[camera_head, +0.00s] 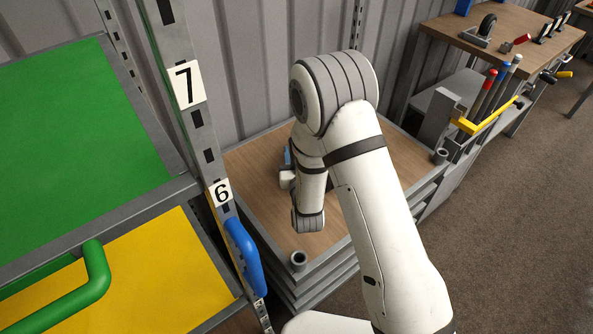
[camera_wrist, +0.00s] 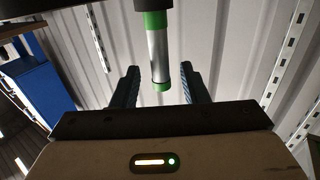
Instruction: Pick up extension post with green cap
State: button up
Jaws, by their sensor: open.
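In the wrist view a silver extension post (camera_wrist: 159,58) has a green cap or band (camera_wrist: 156,20) near the top and a thin green ring at its lower end. Its uppermost part is dark and cut off by the frame edge. My gripper (camera_wrist: 159,68) is open, with one dark finger on each side of the post in the picture and a visible gap to it on both sides. I cannot tell whether the post is at the depth of the fingers. In the head view my arm hides the post and most of the gripper.
A wooden-topped cart (camera_head: 402,165) with short corner sockets stands under my arm. A shelf frame with labels 7 and 6 (camera_head: 221,193) is close on the left. Capped rods (camera_head: 488,88) and a yellow handle (camera_head: 487,119) are at the right. A corrugated wall is behind.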

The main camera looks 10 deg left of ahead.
jog(key=shift+x, duration=0.85)
grip_shut()
